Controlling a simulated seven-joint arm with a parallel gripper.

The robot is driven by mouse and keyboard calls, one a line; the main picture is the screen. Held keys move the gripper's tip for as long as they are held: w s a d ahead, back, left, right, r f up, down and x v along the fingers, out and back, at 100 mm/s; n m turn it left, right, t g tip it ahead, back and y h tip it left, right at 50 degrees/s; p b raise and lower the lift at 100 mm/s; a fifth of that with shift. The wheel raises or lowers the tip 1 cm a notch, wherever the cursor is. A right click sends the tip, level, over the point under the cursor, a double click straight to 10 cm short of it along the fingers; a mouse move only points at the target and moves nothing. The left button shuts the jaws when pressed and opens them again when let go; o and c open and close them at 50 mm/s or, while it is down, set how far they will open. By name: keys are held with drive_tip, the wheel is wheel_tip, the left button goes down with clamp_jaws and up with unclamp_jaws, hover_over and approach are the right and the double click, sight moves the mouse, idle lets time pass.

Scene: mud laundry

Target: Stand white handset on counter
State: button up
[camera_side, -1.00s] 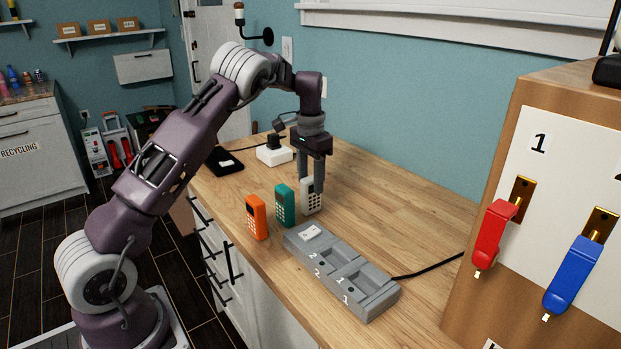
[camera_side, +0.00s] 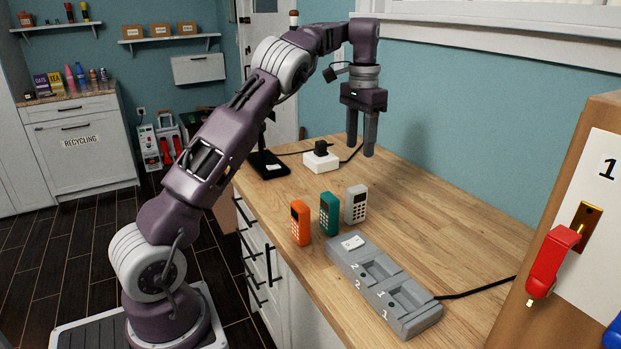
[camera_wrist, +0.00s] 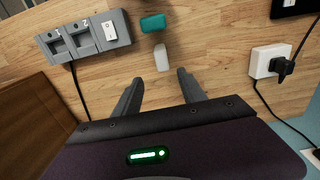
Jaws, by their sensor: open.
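The white handset (camera_side: 355,204) stands upright on the wooden counter (camera_side: 440,220), at the right end of a row with the teal handset (camera_side: 329,214) and the orange handset (camera_side: 300,222). In the wrist view the white handset (camera_wrist: 161,57) shows from above, beside the teal handset (camera_wrist: 153,23) and apart from my fingers. My gripper (camera_side: 361,148) is open and empty, raised above the counter behind the handsets. Its two fingers (camera_wrist: 161,88) show spread apart in the wrist view, with nothing between them.
A grey charging base (camera_side: 350,262) with numbered slots lies in front of the handsets; its two visible slots look empty. A white power box (camera_side: 321,161) with a black plug and a black pad (camera_side: 268,164) sit at the back. A panel with a red switch (camera_side: 553,264) stands at right.

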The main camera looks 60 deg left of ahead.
drive_tip(key=s+d+r+n+t+h, duration=0.1)
drive_tip(key=s+d+r+t, duration=0.1)
drive_tip(key=s+d+r, duration=0.4)
drive_tip(key=s+d+r+t, duration=0.1)
drive_tip(key=s+d+r, duration=0.3)
drive_tip(key=s+d, duration=0.45)
drive_tip(key=s+d+f+t, duration=0.1)
drive_tip(key=s+d+f, duration=0.2)
drive_tip(key=s, duration=0.6)
drive_tip(key=s+d+f+m+t+y, duration=0.1)
drive_tip(key=s+d+f, duration=0.3)
drive_tip(key=s, duration=0.5)
drive_tip(key=shift+s+f, duration=0.3)
drive_tip(key=shift+f, duration=0.5)
